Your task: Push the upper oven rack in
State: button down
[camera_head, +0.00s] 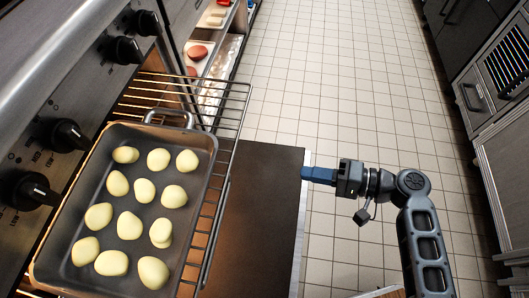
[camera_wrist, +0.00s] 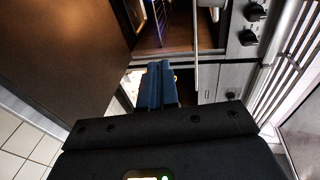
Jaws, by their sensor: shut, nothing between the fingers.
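The upper oven rack (camera_head: 243,108) is a wire rack pulled out of the oven at the left of the head view. It bears a grey roasting tray (camera_head: 212,150) with several pale round pieces that look like potatoes or dough balls. My gripper (camera_head: 306,173) has blue fingers, shut and empty, pointing left toward the rack. It is apart from the rack, near the outer edge of the open oven door (camera_head: 262,215). In the wrist view the shut blue fingers (camera_wrist: 157,85) point toward the oven front. The tray hides much of the rack.
The oven's control panel with black knobs (camera_head: 65,135) is at the left. Shelves with food trays (camera_head: 205,60) stand beyond the oven. The tiled floor (camera_head: 330,90) is clear in the middle. Dark cabinets (camera_head: 470,60) line the right side.

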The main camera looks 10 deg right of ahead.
jog(key=w+a+r+y+b, duration=0.1)
jog(key=w+a, duration=0.3)
jog(key=a, duration=0.2)
jog(key=w+a+r+n+y+b, duration=0.1)
jog(key=w+a+r+y, duration=0.1)
jog(key=w+a, duration=0.2)
jog(key=a, duration=0.2)
jog(key=shift+w+a+g, duration=0.15)
jog(key=shift+a+g, duration=0.2)
jog(key=shift+g, duration=0.05)
jog(key=shift+r, duration=0.1)
jog(key=b+x, duration=1.1)
jog(key=x, duration=1.8)
jog(key=shift+w+a, duration=0.3)
jog(key=shift+a, duration=0.3)
jog(key=shift+w+a+r, duration=0.1)
jog(key=shift+a+r, duration=0.1)
jog(key=shift+r, duration=0.05)
jog(key=shift+a, duration=0.1)
